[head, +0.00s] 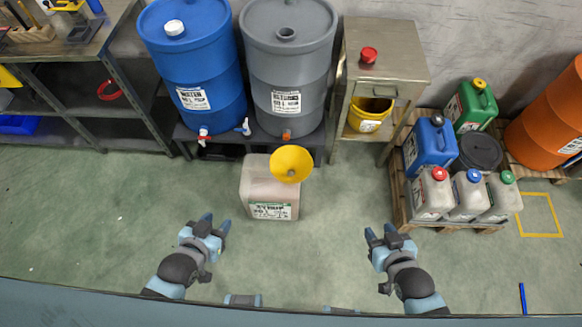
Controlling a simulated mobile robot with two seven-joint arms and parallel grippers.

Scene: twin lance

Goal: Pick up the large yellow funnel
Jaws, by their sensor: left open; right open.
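The large yellow funnel (291,163) sits on the top right of a pale canister (262,193) with a label on its front. The canister stands on the green floor below the grey drum. My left gripper (211,223) is open and empty, in front of the canister and to its left. My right gripper (381,235) is open and empty, to the right of the canister. Neither gripper touches the funnel. The funnel's spout is hidden under its bowl.
A blue drum (193,65) and a grey drum (288,70) stand on a low dark stand behind the canister. A metal cabinet (385,62) holds a yellow bucket (369,114). Several jerrycans stand on a pallet (400,200) at right.

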